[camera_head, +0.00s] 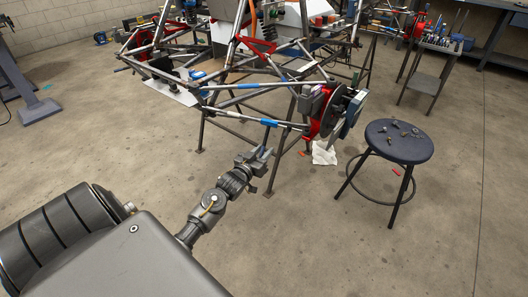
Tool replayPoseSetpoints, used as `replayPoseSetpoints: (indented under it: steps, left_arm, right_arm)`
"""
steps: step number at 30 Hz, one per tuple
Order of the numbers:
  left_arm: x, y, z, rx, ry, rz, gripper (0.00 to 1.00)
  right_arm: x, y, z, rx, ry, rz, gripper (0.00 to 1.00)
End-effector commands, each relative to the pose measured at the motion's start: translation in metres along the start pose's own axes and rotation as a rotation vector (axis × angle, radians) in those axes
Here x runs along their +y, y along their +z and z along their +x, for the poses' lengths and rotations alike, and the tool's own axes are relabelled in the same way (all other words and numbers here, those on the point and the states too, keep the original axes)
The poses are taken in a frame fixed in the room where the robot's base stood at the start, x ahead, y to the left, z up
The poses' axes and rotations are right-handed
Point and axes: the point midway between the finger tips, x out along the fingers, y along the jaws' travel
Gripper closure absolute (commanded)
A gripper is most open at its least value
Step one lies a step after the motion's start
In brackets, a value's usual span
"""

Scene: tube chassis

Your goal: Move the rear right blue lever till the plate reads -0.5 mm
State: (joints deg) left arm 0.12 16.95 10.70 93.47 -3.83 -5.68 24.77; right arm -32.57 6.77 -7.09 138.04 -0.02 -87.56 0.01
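My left gripper (263,153) is low in front of the tube chassis, left of its hub. Its two fingers appear slightly apart, with nothing visible between them. A blue sleeve (268,122) sits on the lower rod just above the fingertips; I see a small gap between them. Another blue-marked rod (246,86) runs above it. I cannot tell which blue part is the rear right lever. The red hub with dark disc (340,112) carries a grey-blue flat plate (352,117) at its right. No reading is legible. My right gripper is not in view.
A dark round stool (398,140) with small metal parts on top stands right of the hub. A white cloth (324,153) lies on the floor below the hub. A tool cart (438,62) stands behind. The foreground floor at right is clear.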

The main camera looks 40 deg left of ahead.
Motion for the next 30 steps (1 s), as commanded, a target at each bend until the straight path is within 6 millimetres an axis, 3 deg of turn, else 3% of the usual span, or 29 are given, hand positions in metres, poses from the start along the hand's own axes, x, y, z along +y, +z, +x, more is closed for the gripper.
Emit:
replayPoseSetpoints:
  steps: [12,20,30]
  left_arm:
    - [0.0003,-0.0002,0.0097,0.000,0.001,0.000,0.66]
    - [0.0000,-0.0002,0.0094,0.000,0.000,0.000,0.99]
    - [0.0010,-0.0011,0.0097,-0.003,0.001,0.000,1.00]
  right_arm:
    - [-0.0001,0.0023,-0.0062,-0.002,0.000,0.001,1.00]
    - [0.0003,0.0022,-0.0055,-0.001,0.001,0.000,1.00]
    - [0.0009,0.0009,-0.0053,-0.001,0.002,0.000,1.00]
